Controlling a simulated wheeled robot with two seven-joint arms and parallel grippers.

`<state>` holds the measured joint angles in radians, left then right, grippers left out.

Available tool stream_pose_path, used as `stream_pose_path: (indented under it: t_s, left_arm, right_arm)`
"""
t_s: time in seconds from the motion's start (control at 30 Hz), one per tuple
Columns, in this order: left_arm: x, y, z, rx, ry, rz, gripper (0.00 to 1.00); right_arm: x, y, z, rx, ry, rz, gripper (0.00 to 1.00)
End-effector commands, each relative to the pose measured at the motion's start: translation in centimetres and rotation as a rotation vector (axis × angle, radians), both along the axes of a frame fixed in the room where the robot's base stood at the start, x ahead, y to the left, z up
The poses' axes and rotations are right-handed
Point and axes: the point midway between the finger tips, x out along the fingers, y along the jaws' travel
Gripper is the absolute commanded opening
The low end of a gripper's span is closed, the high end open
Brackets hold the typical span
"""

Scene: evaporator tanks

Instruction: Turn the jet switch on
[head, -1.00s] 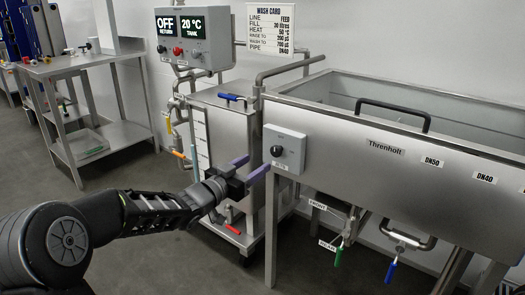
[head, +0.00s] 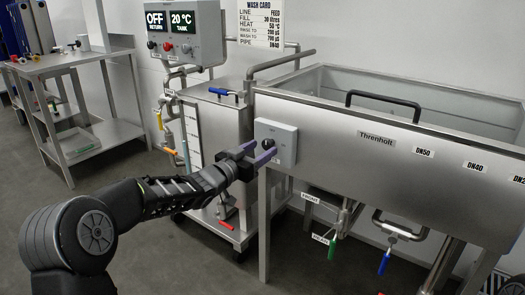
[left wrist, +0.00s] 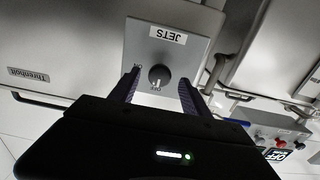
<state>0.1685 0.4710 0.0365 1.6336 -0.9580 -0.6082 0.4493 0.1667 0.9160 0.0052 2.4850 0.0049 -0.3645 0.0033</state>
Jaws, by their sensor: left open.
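The jet switch is a grey box (head: 281,138) with a round black knob (head: 268,144), on the left end of the steel Threnholt tank (head: 345,130). In the left wrist view the box (left wrist: 180,45) appears upside down with a JETS label (left wrist: 167,36). There the knob (left wrist: 159,76) has a light mark pointing to OFF; ON is printed beside it. My left gripper (head: 266,152) is open at the box, its purple fingers either side of the knob. In the left wrist view the fingers (left wrist: 158,84) straddle the knob; I cannot tell whether they touch it. My right gripper is not in view.
A control panel (head: 186,36) reading OFF and 20 °C stands behind, beside a wash card (head: 262,24). Blue (head: 384,263) and green (head: 331,249) valve handles hang under the tank. A steel side table (head: 70,62) stands at left.

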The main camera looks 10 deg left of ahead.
Motion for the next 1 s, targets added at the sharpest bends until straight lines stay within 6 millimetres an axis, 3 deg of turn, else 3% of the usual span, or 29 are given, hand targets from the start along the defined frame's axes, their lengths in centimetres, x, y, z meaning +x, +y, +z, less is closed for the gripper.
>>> stream_pose_path:
  t_s: [0.13, 0.43, 1.0]
  left_arm:
    - [1.16, -0.50, -0.06, 0.001, 0.000, -0.001, 0.55]
    - [1.33, -0.55, 0.02, 0.001, 0.000, 0.000, 0.54]
    - [1.30, -0.52, 0.01, 0.000, 0.000, 0.000, 0.08]
  right_arm:
    - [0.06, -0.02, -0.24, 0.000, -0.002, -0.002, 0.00]
    - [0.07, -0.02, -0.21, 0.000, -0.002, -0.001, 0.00]
    - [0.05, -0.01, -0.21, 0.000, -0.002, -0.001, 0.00]
